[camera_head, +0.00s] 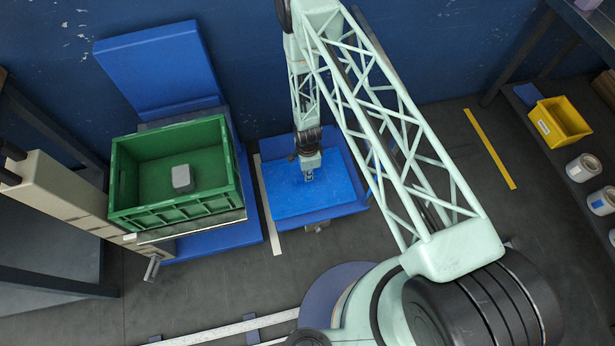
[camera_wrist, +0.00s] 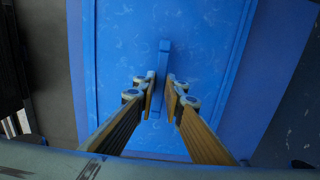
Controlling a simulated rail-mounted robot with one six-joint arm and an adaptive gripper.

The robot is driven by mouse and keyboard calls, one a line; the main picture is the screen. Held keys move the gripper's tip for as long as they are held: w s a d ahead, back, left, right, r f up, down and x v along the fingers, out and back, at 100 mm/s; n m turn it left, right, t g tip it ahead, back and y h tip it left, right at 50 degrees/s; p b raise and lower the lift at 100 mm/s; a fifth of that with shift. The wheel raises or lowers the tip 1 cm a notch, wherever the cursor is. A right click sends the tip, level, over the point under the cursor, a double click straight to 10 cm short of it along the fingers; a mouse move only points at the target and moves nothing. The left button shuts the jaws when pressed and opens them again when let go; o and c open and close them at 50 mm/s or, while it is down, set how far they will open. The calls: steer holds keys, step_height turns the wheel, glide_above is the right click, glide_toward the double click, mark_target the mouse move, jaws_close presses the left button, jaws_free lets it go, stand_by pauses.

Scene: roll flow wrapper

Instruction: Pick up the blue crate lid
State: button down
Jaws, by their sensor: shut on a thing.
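The blue crate lid (camera_head: 291,201) is a flat bright blue panel over a darker blue stand in the middle of the head view. In the wrist view the lid (camera_wrist: 118,62) fills the centre, with a narrow upright blue handle (camera_wrist: 164,58) rising from its middle. My gripper (camera_head: 308,175) reaches down over the middle of the lid. In the wrist view my gripper (camera_wrist: 160,97) has one finger on each side of the handle and is shut on it. The lid looks level; I cannot tell whether it touches the stand.
An open green crate (camera_head: 122,185) holding a grey block (camera_head: 182,178) stands to the left, with a tall blue panel (camera_head: 160,70) behind it. A yellow bin (camera_head: 560,122) and white cans (camera_head: 583,168) sit on a shelf at right.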

steer(key=shift+r, duration=0.85)
steer(key=shift+r+p, duration=0.5)
steer(key=shift+r, duration=0.4)
steer(key=s+d+r+p, duration=0.1)
steer(key=s+d+p, duration=0.1)
steer(key=s, duration=1.3)
steer(key=shift+s+d+r, duration=0.15)
steer(key=shift+s+d, duration=0.2)
steer(key=shift+d, duration=0.15)
